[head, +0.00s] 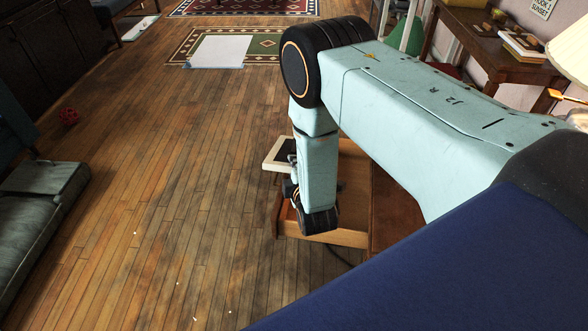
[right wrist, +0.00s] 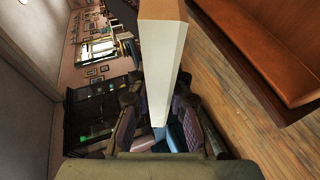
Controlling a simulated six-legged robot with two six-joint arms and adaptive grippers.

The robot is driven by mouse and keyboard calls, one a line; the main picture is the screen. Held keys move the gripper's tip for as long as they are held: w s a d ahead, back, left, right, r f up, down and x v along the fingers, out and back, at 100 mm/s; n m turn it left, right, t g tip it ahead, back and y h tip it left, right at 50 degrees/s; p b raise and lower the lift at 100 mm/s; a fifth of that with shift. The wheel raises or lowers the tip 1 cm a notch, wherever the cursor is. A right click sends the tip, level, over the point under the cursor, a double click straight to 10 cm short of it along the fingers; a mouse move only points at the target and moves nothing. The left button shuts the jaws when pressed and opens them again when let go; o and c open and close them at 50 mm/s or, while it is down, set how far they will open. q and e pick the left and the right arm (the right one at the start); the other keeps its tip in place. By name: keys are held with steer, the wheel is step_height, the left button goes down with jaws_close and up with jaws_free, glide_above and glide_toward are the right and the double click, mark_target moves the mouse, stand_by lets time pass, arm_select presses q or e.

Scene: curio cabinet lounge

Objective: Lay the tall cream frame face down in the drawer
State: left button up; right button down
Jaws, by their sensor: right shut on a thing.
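The cream frame (head: 274,160) shows in the head view beside my right forearm, tilted, with a dark area inside its pale border. Its right part is hidden behind my arm. In the right wrist view the cream frame (right wrist: 160,65) stands edge-on between the fingers. My right gripper (right wrist: 157,115) is shut on it; in the head view my arm partly hides this gripper (head: 292,178). The open wooden drawer (head: 345,236) lies below and to the right of the frame, partly covered by my arm. Its brown wood (right wrist: 265,45) seems to fill the upper right of the wrist view. My left gripper is not in view.
A desk (head: 490,52) with books stands at the upper right. A white sheet (head: 220,50) lies on the patterned rug. The plank floor left of the drawer is mostly clear.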

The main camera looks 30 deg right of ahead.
steer(key=shift+w+d, duration=0.1)
steer(key=shift+s+d+f+b, duration=0.45)
steer(key=shift+s+d+f, duration=0.4)
steer(key=shift+d+f, duration=0.2)
steer(key=shift+s+d+f+b, duration=0.55)
steer(key=shift+f+b, duration=0.55)
steer(key=shift+f, duration=0.7)
steer(key=shift+s+d+f+b, duration=0.5)
steer(key=shift+f+b, duration=0.65)
steer(key=shift+f, duration=0.7)
steer(key=shift+s+d+f+b, duration=0.5)
steer(key=shift+f+b, duration=0.6)
steer(key=shift+f, duration=0.7)
steer(key=shift+w+d+f, duration=0.1)
steer(key=shift+f, duration=0.05)
steer(key=c, duration=1.2)
jaws_free()
steer(key=shift+o, duration=0.2)
